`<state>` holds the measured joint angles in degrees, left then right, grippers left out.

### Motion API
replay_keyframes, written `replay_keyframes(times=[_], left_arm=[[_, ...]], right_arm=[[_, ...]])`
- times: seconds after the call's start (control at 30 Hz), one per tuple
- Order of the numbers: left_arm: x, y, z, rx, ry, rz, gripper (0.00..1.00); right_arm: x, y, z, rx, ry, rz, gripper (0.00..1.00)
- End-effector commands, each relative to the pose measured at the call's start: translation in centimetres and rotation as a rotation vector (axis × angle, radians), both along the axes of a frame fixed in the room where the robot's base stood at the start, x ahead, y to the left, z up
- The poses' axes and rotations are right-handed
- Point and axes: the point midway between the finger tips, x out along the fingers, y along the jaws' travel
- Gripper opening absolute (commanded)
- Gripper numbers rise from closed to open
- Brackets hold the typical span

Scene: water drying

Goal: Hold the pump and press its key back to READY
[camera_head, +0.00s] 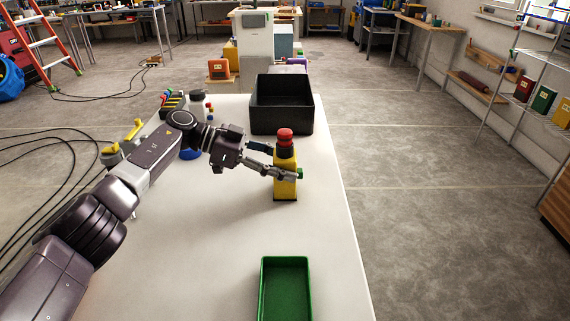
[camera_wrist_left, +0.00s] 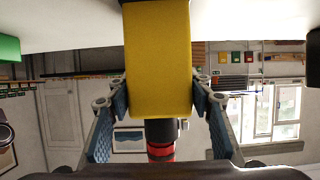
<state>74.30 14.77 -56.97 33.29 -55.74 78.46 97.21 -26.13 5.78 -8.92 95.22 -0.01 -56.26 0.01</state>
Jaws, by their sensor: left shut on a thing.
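The pump (camera_head: 286,188) is a yellow block with a black collar and a red knob (camera_head: 284,134) on top. It stands upright on the white table, right of its middle. My left gripper (camera_head: 279,170) comes in from the left and is shut on the pump's yellow body, one finger on each side. In the left wrist view, which is upside down, the yellow body (camera_wrist_left: 158,60) sits between the finger pads, with the red part (camera_wrist_left: 160,152) below. A small green piece (camera_head: 299,173) shows at the pump's right side; I cannot tell whether it is the key. My right gripper is not in view.
A black open bin (camera_head: 283,128) stands behind the pump. A green tray (camera_head: 263,290) lies at the front of the table (camera_head: 190,265). Small coloured items and a rack stand at the back left. The table between pump and green tray is clear.

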Motion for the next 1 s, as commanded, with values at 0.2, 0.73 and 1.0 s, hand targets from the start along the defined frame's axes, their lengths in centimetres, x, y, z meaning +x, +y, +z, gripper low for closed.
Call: replay_keyframes(times=[0.2,0.73,1.0], left_arm=[[0.00,-0.04,0.06,0.000,0.000,0.000,0.19],[-0.02,-0.01,-0.02,0.001,0.000,-0.001,0.19],[-0.02,-0.02,-0.01,0.001,0.000,-0.001,0.19]], right_arm=[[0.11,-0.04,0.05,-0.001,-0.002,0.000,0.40],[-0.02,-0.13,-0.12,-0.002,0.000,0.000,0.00],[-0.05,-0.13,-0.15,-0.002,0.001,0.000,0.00]])
